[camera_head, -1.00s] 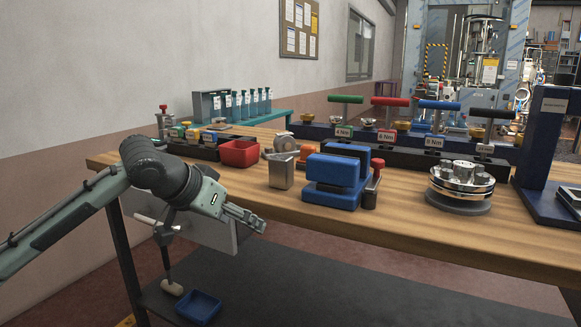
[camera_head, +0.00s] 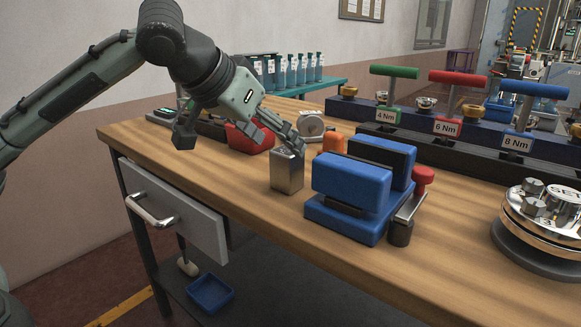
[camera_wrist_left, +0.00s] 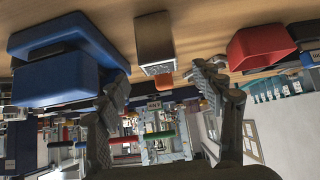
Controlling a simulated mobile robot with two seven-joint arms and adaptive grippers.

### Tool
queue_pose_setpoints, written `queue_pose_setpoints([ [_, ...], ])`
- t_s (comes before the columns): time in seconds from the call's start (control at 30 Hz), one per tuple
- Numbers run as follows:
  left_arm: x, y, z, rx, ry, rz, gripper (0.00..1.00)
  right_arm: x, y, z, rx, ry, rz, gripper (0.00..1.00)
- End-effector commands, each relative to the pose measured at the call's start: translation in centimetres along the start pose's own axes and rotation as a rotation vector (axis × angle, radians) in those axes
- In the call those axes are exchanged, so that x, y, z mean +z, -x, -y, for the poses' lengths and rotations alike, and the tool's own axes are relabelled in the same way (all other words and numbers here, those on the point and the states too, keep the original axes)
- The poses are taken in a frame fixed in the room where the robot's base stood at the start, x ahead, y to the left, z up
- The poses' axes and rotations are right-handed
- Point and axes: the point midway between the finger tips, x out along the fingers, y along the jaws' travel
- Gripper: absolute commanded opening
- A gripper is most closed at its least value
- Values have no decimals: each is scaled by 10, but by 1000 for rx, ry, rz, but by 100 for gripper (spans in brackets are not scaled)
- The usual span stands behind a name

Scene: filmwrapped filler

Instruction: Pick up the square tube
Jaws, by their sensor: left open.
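The square tube (camera_head: 287,172) is a short, shiny silver piece standing upright on the wooden bench, left of the blue vise-like block. My left gripper (camera_head: 283,138) is open and empty, with its fingers at the tube's top in the head view; whether they touch it I cannot tell. In the left wrist view, which is upside down, the tube (camera_wrist_left: 153,40) stands ahead between the two spread fingers (camera_wrist_left: 163,88), and nothing is between the fingertips. My right gripper is not in view.
The blue block (camera_head: 349,190) stands close to the tube's right. A red bin (camera_head: 249,138) is behind left, and an orange item (camera_head: 333,143) and a round gauge (camera_head: 311,126) are behind. A torque-driver rack (camera_head: 440,145) runs along the back. The bench front left (camera_head: 200,165) is clear.

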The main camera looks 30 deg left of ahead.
Motion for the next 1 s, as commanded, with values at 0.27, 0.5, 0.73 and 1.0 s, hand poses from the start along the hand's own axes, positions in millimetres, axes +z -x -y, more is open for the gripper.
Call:
queue_pose_setpoints([
  [0.27, 2, -41, 0, 3, 0, 2, 67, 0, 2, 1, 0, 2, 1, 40],
  [0.5, 2, -48, 0, 0, -2, -1, 67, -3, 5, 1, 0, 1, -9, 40],
  [0.73, 2, -48, 0, 0, -2, -1, 50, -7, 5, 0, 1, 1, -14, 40],
  [1.0, 2, -48, 0, 0, -2, -1, 16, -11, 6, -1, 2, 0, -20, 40],
])
